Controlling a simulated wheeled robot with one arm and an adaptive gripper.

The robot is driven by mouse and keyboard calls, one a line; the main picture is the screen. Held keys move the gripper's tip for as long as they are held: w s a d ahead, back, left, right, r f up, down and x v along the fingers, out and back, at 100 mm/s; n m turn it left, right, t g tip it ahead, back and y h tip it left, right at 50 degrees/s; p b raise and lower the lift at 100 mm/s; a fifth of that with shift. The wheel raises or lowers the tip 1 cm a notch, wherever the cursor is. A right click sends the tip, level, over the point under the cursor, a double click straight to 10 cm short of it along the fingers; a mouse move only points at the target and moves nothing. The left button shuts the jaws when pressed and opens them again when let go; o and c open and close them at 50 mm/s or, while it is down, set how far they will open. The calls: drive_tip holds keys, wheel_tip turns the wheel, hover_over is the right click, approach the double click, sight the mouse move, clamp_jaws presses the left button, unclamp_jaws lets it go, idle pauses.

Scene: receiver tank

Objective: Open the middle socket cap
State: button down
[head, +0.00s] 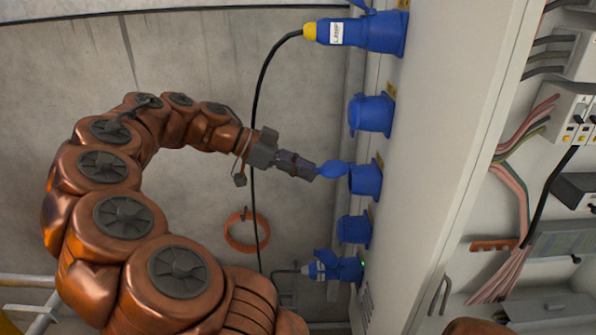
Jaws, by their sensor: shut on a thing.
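The middle socket (366,181) is a blue round housing on the side of the pale cabinet, third in a column of several blue sockets. Its blue cap (333,169) stands out from the socket's mouth, tilted away from it, so the cap looks open. My gripper (314,169) comes from the left and is shut on the outer edge of the cap. The fingertips partly hide the cap's edge, and the socket's inside does not show.
Above are a capped socket (371,114) and a socket with a labelled blue plug (345,33). Below are another capped socket (354,230) and a plugged one (345,269). A black cable (258,100) hangs behind my gripper. Open cabinet wiring (520,200) is at right.

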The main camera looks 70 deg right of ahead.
idle(0.4)
drive_tip(key=c, duration=1)
unclamp_jaws()
drive_tip(key=v, duration=1.1)
drive_tip(key=shift+w, duration=0.4)
drive_tip(key=shift+a+r, duration=0.15)
